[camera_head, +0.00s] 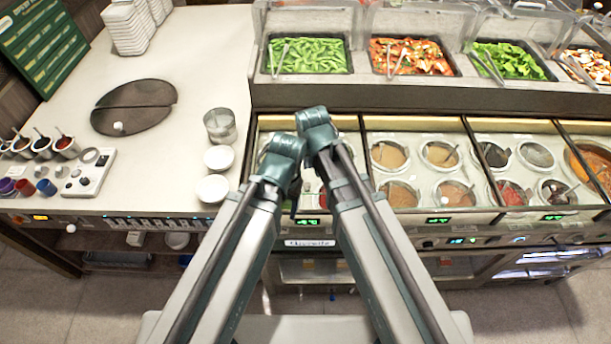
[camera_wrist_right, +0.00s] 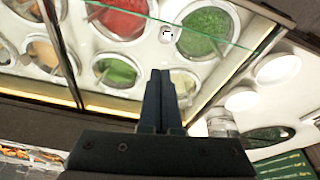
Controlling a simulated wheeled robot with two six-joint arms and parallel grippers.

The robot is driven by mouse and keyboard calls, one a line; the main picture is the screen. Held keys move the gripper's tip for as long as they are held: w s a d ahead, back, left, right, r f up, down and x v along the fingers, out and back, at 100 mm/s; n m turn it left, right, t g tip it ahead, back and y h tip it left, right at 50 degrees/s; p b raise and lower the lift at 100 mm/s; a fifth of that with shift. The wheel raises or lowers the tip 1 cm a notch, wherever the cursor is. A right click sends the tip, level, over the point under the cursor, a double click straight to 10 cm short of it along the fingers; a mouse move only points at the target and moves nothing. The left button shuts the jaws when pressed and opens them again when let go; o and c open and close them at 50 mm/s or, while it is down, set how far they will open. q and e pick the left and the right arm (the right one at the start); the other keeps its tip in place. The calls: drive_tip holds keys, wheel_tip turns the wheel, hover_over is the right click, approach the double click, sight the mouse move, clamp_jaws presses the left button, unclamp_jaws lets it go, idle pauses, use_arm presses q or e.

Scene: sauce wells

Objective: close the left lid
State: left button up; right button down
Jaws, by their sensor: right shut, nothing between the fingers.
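The left sauce section (camera_head: 256,140) is mostly hidden behind my arms in the head view. In the right wrist view, a clear lid pane with a greenish edge (camera_wrist_right: 232,43) crosses above its wells, which hold red, green and pale contents. A small white piece (camera_wrist_right: 167,34) shows near that edge. I cannot tell how far the lid is tilted. My right gripper (camera_wrist_right: 160,73) is shut and empty in the wrist view, its fingertips pointing toward the wells and this edge; contact cannot be told. My left gripper is hidden in the head view.
A clear glass jar (camera_head: 220,125) and white bowls (camera_head: 212,188) stand on the white counter (camera_head: 190,60) left of the wells. Another sauce section (camera_head: 422,125) lies to the right. Food trays (camera_head: 305,57) line the raised back shelf.

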sight(306, 178)
drive_tip(key=shift+t, duration=0.3)
drive_tip(key=b+x, duration=0.3)
drive_tip(key=w+b+x, duration=0.1)
drive_tip(key=b+x, duration=0.2)
drive_tip(key=x, duration=0.1)
drive_tip(key=b+x, duration=0.3)
drive_tip(key=shift+w+a+b, duration=0.3)
drive_tip(key=shift+w+a, duration=0.05)
drive_tip(key=shift+a, duration=0.1)
drive_tip(key=s, duration=0.3)
drive_tip(key=shift+s+d+r+p, duration=0.25)
drive_tip(key=shift+d+r+p, duration=0.05)
drive_tip(key=shift+r, duration=0.1)
drive_tip(key=shift+s, duration=0.25)
